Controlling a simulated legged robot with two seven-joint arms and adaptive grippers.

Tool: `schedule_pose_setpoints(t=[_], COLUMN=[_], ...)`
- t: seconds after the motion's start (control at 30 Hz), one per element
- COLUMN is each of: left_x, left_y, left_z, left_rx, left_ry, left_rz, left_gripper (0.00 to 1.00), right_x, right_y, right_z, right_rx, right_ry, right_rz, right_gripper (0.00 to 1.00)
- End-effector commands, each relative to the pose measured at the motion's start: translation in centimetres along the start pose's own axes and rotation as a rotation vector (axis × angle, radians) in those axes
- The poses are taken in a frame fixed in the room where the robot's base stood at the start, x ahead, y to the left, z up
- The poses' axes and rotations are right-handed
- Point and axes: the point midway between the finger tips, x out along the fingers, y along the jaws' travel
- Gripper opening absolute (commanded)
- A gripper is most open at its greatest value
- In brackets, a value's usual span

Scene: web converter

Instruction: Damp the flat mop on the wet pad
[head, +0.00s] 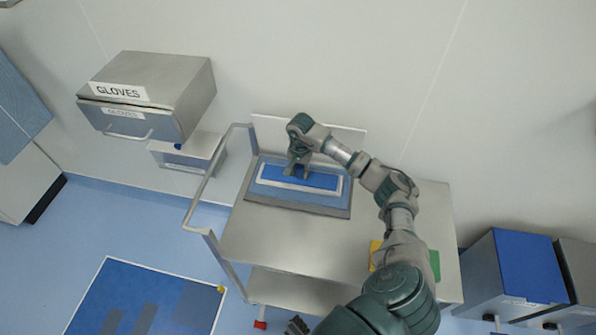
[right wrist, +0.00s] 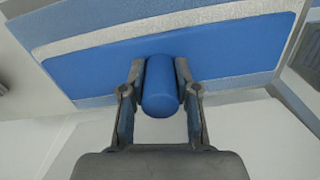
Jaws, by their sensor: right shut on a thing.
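The flat mop (head: 323,181) is a blue plate with a pale border, level over the shallow tray (head: 300,208) on the steel cart. My right gripper (head: 297,172) is shut on the mop's blue upright handle. In the right wrist view the fingers (right wrist: 160,95) clasp both sides of the handle (right wrist: 160,88), with the mop plate (right wrist: 95,68) beyond. A blue strip past the pale border looks like the wet pad (right wrist: 110,12); the mop hides most of it. I cannot tell whether mop and pad touch. A dark piece at the bottom edge looks like my left gripper (head: 297,326).
The cart top (head: 290,240) is clear in front of the tray. Yellow (head: 376,254) and green (head: 434,264) items lie at its right, partly behind my arm. A glove dispenser (head: 150,92) hangs at left. Bins (head: 515,270) stand at right.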

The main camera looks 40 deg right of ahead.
Motion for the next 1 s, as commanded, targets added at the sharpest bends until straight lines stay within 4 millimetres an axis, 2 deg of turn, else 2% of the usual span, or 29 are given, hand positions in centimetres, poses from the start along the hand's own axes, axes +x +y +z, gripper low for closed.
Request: schedule_pose_setpoints(t=[0.53,1.0], left_x=[0.7,0.8], left_y=[-0.2,0.2], left_z=[0.3,0.3], left_rx=[-0.001,-0.001], left_ry=[-0.001,-0.004], left_rz=[0.008,0.003], left_gripper=[0.56,0.56], right_x=[0.4,1.1], right_y=[-0.3,0.0], right_z=[0.5,0.0], right_rx=[0.000,0.002], right_ry=[0.007,0.001], right_rz=[0.005,0.001], right_gripper=[0.03,0.03])
